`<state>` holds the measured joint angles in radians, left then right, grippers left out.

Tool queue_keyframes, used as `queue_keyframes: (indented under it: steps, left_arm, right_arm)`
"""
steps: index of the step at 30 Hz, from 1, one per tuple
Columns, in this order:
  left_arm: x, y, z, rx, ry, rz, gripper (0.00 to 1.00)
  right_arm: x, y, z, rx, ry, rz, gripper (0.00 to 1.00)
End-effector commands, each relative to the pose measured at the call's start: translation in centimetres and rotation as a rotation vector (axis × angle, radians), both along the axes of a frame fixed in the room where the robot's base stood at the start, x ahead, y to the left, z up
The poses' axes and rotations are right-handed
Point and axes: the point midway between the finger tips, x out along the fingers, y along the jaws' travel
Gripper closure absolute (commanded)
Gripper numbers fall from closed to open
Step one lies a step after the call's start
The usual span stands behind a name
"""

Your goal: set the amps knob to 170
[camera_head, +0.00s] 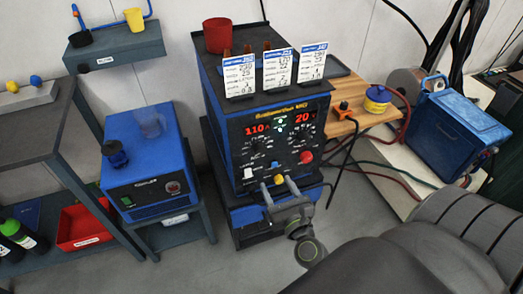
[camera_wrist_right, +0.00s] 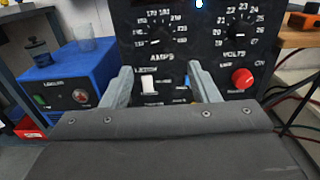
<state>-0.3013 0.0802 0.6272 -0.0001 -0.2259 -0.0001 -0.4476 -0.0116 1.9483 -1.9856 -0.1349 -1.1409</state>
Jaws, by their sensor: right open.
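The blue and black welder (camera_head: 262,120) stands in the middle of the head view. Its red displays read 110 at the left and 20 at the right. The amps knob (camera_head: 258,146) is on the left of its panel, and it shows in the wrist view (camera_wrist_right: 157,39) inside a ring of white numbers above the word AMPS. My right gripper (camera_head: 277,187) is open and empty in front of the panel's lower part. In the wrist view its two fingers (camera_wrist_right: 160,82) stand apart below the amps knob, with a white switch (camera_wrist_right: 148,85) showing between them.
The volts knob (camera_wrist_right: 240,34) and a red button (camera_wrist_right: 242,78) are to the right. Three cards (camera_head: 281,70) and a red cup (camera_head: 219,36) stand on top of the welder. A blue box unit (camera_head: 147,165) is at the left, a wooden shelf (camera_head: 352,105) at the right.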

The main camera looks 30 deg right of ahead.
Motion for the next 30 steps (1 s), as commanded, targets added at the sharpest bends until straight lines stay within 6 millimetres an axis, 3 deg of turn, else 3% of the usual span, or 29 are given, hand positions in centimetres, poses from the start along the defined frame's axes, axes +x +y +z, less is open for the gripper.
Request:
queue_keyframes:
  steps: [1, 6, 18, 30]
  left_arm:
    - [-0.1, 0.0, 1.0, -0.001, 0.001, 0.000, 0.50]
    - [-0.1, -0.1, 2.2, -0.001, 0.000, 0.000, 0.50]
    - [-0.1, -0.1, 3.6, -0.001, 0.000, 0.000, 0.50]
    - [-0.1, -0.1, 3.8, -0.001, -0.001, 0.000, 0.50]
  right_arm:
    - [1.0, -0.2, 0.7, -0.003, -0.001, 0.002, 0.45]
    - [4.0, -0.9, 0.5, -0.002, -0.001, 0.002, 0.45]
    - [10.4, -2.5, 0.1, 0.000, -0.001, 0.000, 0.45]
    - [11.9, -2.9, 0.0, 0.001, 0.001, 0.000, 0.45]
